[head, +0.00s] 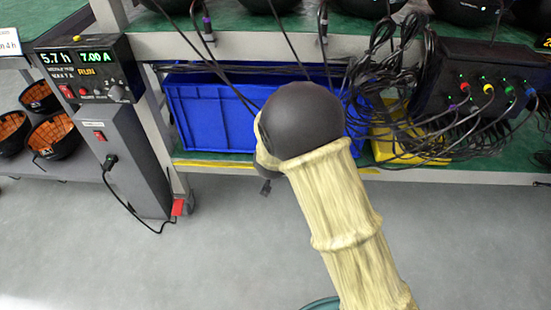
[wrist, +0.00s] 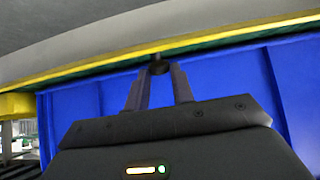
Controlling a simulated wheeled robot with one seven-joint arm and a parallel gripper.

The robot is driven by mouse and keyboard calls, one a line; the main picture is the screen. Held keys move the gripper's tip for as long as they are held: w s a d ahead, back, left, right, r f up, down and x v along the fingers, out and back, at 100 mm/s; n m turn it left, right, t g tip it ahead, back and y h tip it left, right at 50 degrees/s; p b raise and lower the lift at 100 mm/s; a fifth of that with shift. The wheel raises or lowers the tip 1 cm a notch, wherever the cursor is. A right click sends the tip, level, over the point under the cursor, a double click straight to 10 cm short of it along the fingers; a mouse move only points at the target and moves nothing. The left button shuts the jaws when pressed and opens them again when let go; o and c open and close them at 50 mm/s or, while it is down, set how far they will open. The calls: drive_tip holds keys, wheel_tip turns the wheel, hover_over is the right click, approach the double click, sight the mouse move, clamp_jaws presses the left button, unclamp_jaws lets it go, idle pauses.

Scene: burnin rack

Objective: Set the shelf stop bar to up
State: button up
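The shelf stop bar looks like the yellow strip (head: 213,164) along the front edge of the lower shelf; its middle is hidden behind my arm in the head view. In the wrist view the yellow bar (wrist: 95,63) runs across the top, beside the shelf edge. A small dark round knob (wrist: 158,68) shows at the bar, between or just beyond my fingertips. My gripper (wrist: 159,72) has its fingers apart, one on each side of the knob; I cannot see clear contact. The gripper is hidden behind my arm in the head view.
A blue bin (head: 208,112) stands on the lower shelf behind the bar, with a yellow bin (head: 398,150) and tangled black cables (head: 400,105) to its right. A grey power unit (head: 125,150) stands at left. The floor in front is clear.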

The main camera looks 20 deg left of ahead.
clamp_jaws()
idle(0.9)
drive_tip(key=o, duration=0.5)
unclamp_jaws()
drive_tip(key=shift+s+d+r+p, duration=0.1)
drive_tip(key=shift+s+r+p, duration=0.3)
drive_tip(key=shift+r, duration=0.1)
drive_tip(key=p+v, duration=0.8)
drive_tip(key=v, duration=0.8)
drive_tip(key=shift+s, duration=0.1)
